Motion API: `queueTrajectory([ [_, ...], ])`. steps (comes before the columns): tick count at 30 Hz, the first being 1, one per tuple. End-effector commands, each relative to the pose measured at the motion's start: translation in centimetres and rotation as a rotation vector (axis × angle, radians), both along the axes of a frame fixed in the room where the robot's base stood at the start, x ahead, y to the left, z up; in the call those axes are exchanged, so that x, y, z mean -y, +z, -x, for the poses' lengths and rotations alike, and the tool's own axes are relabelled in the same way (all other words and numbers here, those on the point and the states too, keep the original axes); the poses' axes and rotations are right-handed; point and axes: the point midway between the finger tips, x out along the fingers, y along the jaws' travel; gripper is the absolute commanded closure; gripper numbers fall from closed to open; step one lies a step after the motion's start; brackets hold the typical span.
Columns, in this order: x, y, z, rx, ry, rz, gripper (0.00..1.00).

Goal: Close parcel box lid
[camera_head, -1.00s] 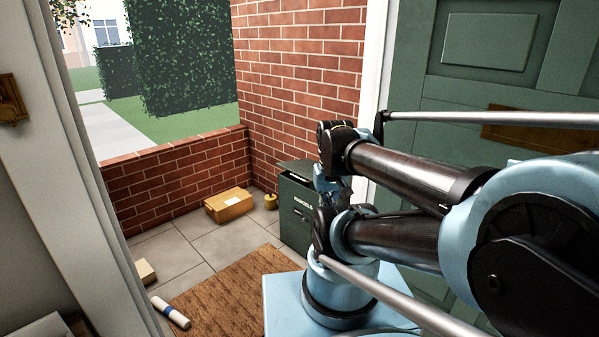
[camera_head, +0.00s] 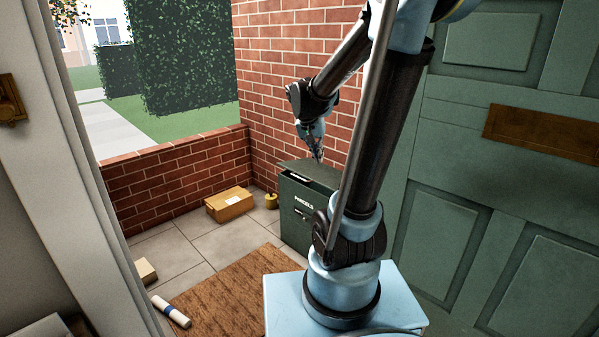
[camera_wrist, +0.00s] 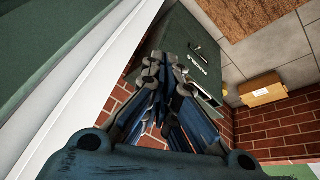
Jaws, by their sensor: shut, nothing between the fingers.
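The dark green parcel box (camera_head: 300,213), marked "PARCELS", stands on the tiles against the brick wall. Its lid (camera_head: 300,167) lies across the top; a gap with something pale shows under its front edge, so it looks not fully flush. My arm hides part of the box's right side. My gripper (camera_head: 318,157) is shut and empty, pointing down just above the rear part of the lid; I cannot tell if it touches. In the wrist view the closed fingers (camera_wrist: 168,65) cover part of the box (camera_wrist: 190,45).
A cardboard parcel (camera_head: 229,204) and a small brass-coloured object (camera_head: 271,201) lie left of the box. A brown doormat (camera_head: 228,295), a white-and-blue roll (camera_head: 171,312) and a small carton (camera_head: 145,271) are nearer. The brick wall (camera_head: 290,60) stands close behind; the green door (camera_head: 490,200) is right.

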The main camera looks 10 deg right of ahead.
Motion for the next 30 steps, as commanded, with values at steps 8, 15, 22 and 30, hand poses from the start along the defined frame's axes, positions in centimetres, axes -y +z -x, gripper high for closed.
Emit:
queueTrajectory([
  [8, -1.0, -0.7, -8.0, 0.079, -0.122, 0.048, 1.00],
  [15, -2.4, -2.4, -14.6, 0.159, -0.224, 0.081, 1.00],
  [22, -4.0, -5.1, -20.5, 0.249, -0.318, 0.107, 1.00],
  [30, -6.1, -8.7, -26.0, 0.350, -0.408, 0.124, 1.00],
])
